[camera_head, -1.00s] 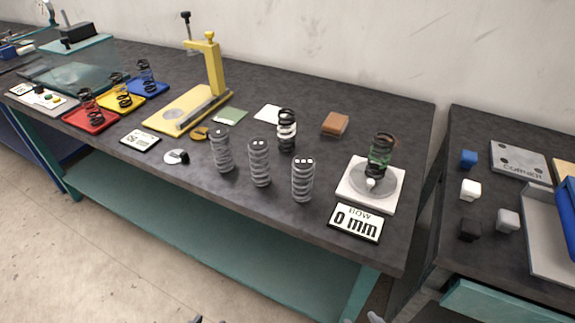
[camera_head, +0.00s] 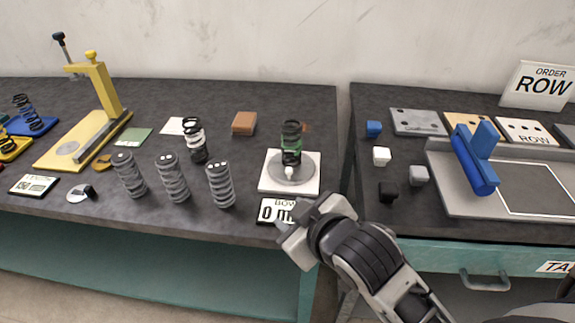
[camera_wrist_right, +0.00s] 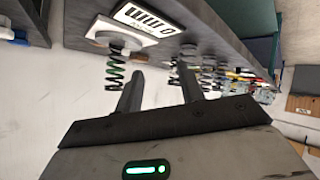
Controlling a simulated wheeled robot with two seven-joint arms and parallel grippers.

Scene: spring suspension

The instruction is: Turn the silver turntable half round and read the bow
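The silver turntable (camera_head: 272,174) lies on a white square base (camera_head: 308,186) near the dark bench's front right corner. A black and green spring (camera_head: 291,143) stands upright on it, with a small white knob (camera_head: 290,172) in front. The BOW display (camera_head: 268,212) reads 0 mm; my right gripper covers part of it in the head view. It also shows in the wrist view (camera_wrist_right: 150,19). My right gripper (camera_head: 304,222) is in front of the display, apart from the turntable. In the wrist view its fingers (camera_wrist_right: 160,88) are spread and empty. My left gripper is out of view.
Several grey springs (camera_head: 172,178) and a black and white spring (camera_head: 195,140) stand left of the turntable. A brown block (camera_head: 244,123) lies behind. A yellow press (camera_head: 105,90) is farther left. A gap separates the right bench, which holds small cubes (camera_head: 382,156) and a grey tray (camera_head: 460,200).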

